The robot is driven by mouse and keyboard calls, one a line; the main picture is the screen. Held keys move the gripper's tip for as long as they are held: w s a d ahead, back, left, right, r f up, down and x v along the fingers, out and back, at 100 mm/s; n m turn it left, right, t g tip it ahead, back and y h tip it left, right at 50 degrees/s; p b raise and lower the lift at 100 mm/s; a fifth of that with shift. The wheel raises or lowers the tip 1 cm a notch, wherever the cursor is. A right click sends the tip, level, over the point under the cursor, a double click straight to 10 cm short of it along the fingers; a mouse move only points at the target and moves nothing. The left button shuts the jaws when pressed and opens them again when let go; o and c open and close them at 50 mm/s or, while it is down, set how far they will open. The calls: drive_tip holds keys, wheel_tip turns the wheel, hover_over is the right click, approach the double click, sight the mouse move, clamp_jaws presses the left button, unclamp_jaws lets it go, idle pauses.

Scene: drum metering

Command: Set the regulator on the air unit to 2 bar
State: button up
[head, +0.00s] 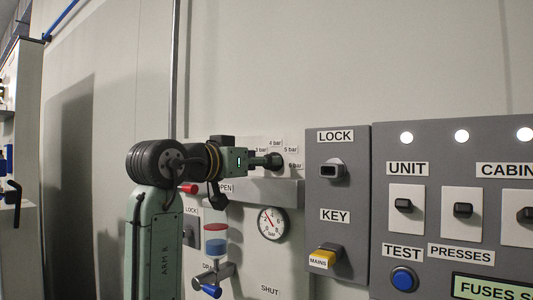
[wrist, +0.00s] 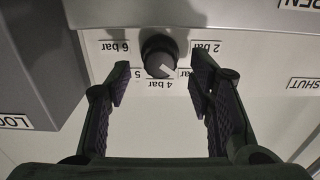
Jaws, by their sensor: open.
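The regulator knob (wrist: 159,55) is a dark round knob on the pale panel, seen nearly face-on in the wrist view. Printed bar labels ring it, with 2 bar (wrist: 204,48) at right, 4 bar (wrist: 160,86) below and 6 bar (wrist: 113,47) at left. Its white pointer line slants down and right, roughly between 4 bar and the partly hidden 3 bar label. My gripper (wrist: 158,88) is open, one finger on each side of the knob, with gaps visible. In the head view my gripper (head: 260,161) is at the dial, among its labels.
A round pressure gauge (head: 272,224) and a bowl with red and blue bands (head: 215,240) sit below. A grey ledge (head: 270,192) runs under the dial. The grey LOCK/KEY box (head: 337,200) stands close at right, with a switch cabinet (head: 455,195) beyond.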

drive_tip(key=shift+p+x, duration=0.3)
drive_tip(key=shift+x, duration=1.05)
drive_tip(key=shift+c, duration=0.3)
drive_tip(key=c, duration=1.1)
